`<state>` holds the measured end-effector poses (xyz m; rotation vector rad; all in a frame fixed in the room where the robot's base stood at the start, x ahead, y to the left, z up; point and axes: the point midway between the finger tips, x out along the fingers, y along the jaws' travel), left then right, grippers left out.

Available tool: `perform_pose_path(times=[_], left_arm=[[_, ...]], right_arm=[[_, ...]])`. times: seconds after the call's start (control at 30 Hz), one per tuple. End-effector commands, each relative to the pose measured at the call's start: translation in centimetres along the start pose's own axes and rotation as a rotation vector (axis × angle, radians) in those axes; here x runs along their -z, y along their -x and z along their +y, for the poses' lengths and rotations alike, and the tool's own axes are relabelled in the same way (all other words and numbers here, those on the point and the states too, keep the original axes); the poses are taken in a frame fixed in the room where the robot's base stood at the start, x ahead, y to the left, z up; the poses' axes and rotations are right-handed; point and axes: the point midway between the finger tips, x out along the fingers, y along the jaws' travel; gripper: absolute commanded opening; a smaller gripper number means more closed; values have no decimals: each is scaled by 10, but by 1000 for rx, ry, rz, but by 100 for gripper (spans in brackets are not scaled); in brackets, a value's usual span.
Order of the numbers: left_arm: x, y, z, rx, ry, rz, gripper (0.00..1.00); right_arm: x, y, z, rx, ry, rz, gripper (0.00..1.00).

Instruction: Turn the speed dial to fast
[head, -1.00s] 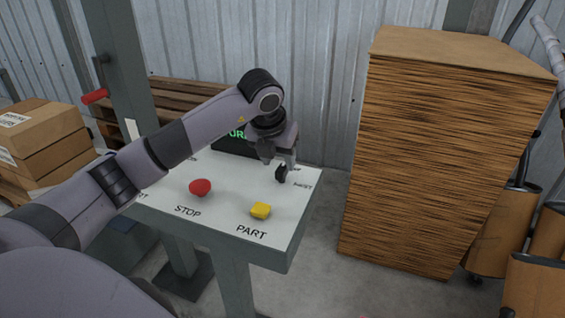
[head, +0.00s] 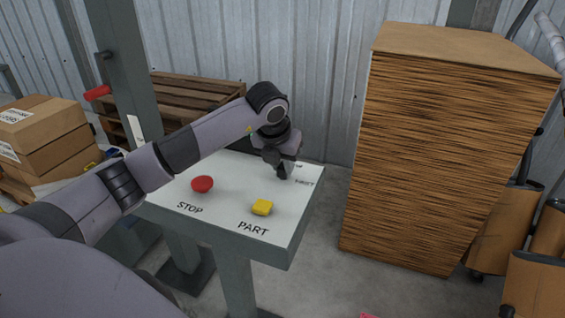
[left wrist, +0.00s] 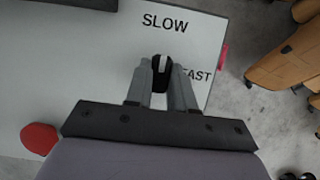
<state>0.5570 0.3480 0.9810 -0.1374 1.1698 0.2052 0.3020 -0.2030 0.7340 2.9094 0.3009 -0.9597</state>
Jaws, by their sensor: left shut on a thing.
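The speed dial (left wrist: 161,70) is a small black knob with a pale pointer mark, on the white panel (head: 232,225). In the left wrist view it sits between my left gripper's fingers (left wrist: 160,83), which are shut on it. The pale mark points up toward the printed word SLOW (left wrist: 165,23). The word FAST (left wrist: 198,76) is to the right of the dial, partly covered by a finger. In the head view my left gripper (head: 283,172) is down at the panel's far right and mostly hides the dial. My right gripper is not in view.
A tall wood-patterned block (head: 445,150) stands to the right, with floor between. Cardboard boxes (head: 45,135) are at the left.

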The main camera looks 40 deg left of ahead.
Motion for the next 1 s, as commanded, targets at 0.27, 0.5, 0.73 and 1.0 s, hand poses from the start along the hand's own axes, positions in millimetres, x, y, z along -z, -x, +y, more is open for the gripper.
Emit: perform_pose_path(times=[0.27, 0.5, 0.73, 1.0], left_arm=[[2, -3, 1, 29, -75, 4, 0], [2, -4, 2, 97, -238, 6, 0], [2, -4, 4, 181, -439, 8, 0], [1, -4, 5, 281, -674, 10, 0]], right_arm=[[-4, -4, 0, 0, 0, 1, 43], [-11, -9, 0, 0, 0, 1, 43], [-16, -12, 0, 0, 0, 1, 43], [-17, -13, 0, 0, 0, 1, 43]])
